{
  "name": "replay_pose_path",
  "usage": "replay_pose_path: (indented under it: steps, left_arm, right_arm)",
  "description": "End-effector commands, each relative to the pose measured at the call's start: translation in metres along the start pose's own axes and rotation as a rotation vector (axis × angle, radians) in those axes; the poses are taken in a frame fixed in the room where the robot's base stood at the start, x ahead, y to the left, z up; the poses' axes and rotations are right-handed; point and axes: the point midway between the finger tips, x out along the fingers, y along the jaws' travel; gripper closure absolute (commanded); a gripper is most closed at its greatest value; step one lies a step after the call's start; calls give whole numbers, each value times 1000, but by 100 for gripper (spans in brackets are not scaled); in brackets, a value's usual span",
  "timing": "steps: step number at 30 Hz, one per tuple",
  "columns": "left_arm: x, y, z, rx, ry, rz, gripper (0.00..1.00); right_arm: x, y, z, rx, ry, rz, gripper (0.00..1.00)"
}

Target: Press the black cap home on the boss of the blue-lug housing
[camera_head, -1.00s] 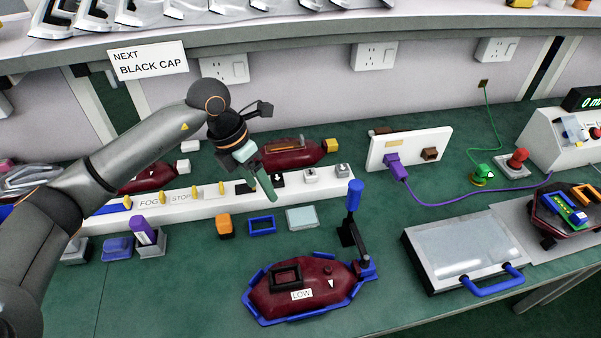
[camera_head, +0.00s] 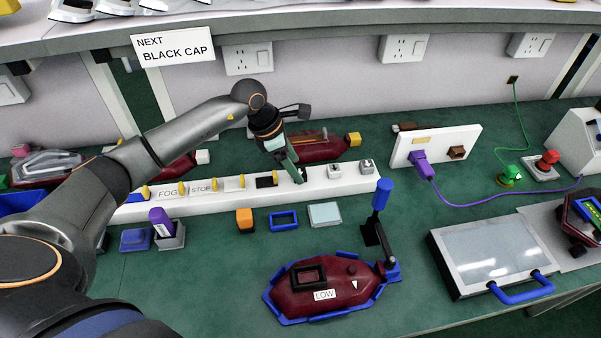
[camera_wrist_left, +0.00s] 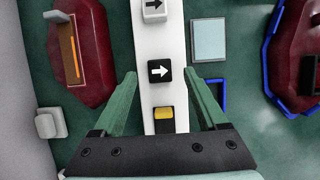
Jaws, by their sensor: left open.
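The black cap (camera_wrist_left: 160,71) with a white arrow sits on the white strip (camera_wrist_left: 170,35) in the left wrist view. In the head view it is mostly hidden by my left gripper (camera_head: 296,176). That gripper is open; its green fingers straddle the strip on either side of the cap in the wrist view, without visible contact. The dark red housing (camera_head: 318,307) marked LOW sits in a blue cradle (camera_head: 281,318) at the front. A blue block (camera_head: 392,272) is at its right end. A small round boss (camera_head: 352,269) stands on its top. My right gripper is not in view.
A blue-handled clamp (camera_head: 382,195) rises beside the cradle. An orange block (camera_head: 244,220), a blue frame (camera_head: 284,221) and a pale plate (camera_head: 325,214) lie between strip and cradle.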

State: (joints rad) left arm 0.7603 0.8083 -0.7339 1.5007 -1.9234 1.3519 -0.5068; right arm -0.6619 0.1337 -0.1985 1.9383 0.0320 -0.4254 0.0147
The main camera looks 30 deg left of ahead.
Motion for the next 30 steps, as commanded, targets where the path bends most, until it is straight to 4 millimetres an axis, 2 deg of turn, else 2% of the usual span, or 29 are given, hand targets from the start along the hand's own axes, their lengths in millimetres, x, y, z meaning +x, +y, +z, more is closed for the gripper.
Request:
replay_pose_path:
  steps: [4,12,30]
  left_arm:
    - [18,-1,0,-1,0,-2,25]
    - [20,0,0,-1,0,0,25]
    - [20,0,0,-1,0,0,91]
  right_arm:
    - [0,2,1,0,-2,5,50]
    - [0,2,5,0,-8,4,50]
    - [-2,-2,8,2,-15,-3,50]
